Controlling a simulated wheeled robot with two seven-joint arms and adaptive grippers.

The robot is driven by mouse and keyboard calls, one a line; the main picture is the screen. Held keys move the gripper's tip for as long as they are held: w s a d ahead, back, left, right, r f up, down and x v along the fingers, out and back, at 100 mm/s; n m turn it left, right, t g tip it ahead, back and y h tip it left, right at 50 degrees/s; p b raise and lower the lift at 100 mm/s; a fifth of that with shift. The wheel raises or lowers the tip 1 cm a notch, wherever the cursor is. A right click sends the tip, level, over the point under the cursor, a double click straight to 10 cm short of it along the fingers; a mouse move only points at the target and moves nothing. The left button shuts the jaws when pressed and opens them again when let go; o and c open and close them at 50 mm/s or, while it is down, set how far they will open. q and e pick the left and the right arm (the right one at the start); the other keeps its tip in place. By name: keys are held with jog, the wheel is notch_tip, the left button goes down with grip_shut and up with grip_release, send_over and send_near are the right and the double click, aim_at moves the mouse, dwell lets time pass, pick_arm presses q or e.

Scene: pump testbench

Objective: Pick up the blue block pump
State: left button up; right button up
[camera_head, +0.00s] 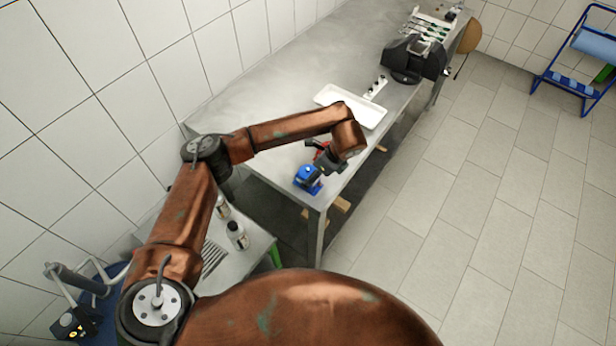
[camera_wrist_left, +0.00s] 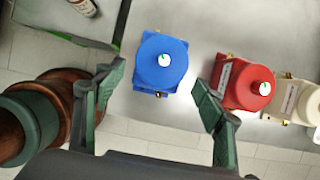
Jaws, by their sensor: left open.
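The blue block pump (camera_head: 308,178) stands near the front corner of the grey metal table (camera_head: 262,160). In the left wrist view the blue pump (camera_wrist_left: 161,62) has a round blue top with a pale dial. My left gripper (camera_wrist_left: 156,82) is open and empty, with one finger on each side of the pump's picture position. The pump appears just beyond the fingertips, with no clear contact. In the head view my left gripper (camera_head: 328,162) is beside the pump, partly hidden by my wrist. My right gripper is not in view.
A red pump (camera_wrist_left: 242,84) sits close beside the right finger, and a cream pump (camera_wrist_left: 298,103) lies beyond it. A white tray (camera_head: 350,106) and a black device (camera_head: 412,60) are farther along the table. Bottles (camera_head: 237,235) stand on a lower side table.

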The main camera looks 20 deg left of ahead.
aim_at(313, 190)
pick_arm(q)
jog(key=shift+a+f, duration=0.15)
jog(key=shift+f, duration=0.15)
jog(key=x, duration=0.2)
jog(key=p+x, duration=0.1)
jog(key=x, duration=0.1)
jog(key=shift+w+a+f, duration=0.1)
jog(key=shift+a+f, duration=0.05)
jog(key=shift+a, duration=0.25)
jog(key=c, duration=1.1)
grip_shut()
pick_arm(e)
jog(key=shift+w+r, duration=0.5)
jog(key=shift+w, duration=0.05)
